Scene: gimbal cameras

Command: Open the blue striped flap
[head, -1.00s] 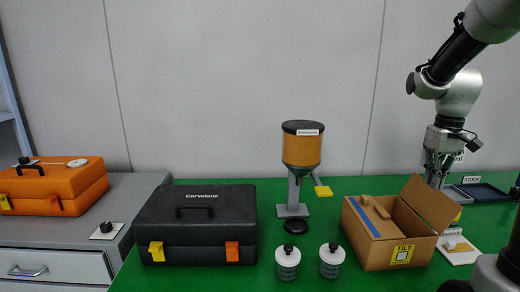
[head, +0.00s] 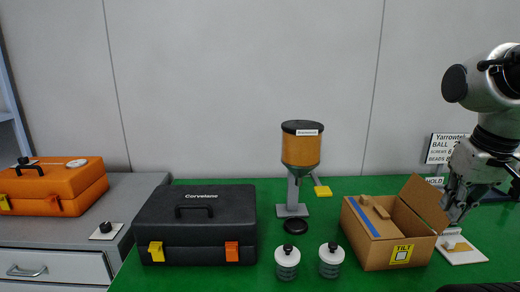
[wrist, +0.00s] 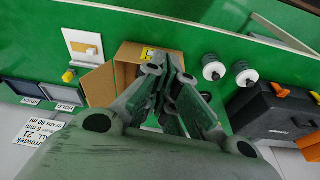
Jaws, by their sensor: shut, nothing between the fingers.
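The cardboard box (head: 405,248) stands on the green table, with a yellow TILT label on its front. Its blue striped flap (head: 362,218) lies over the left part of the box top, with a raised cardboard tab on it. The opposite flap (head: 427,203) stands open, leaning out to the right. My gripper (head: 450,212) is shut and empty, just right of that open flap and partly behind it. In the wrist view my gripper (wrist: 172,62) covers much of the box (wrist: 130,52); I cannot make out the blue stripe there.
Two grey jars with white lids (head: 331,260) stand left of the box. A white plate (head: 465,255) lies right of the box. Dark trays (wrist: 28,90) and signs show in the wrist view.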

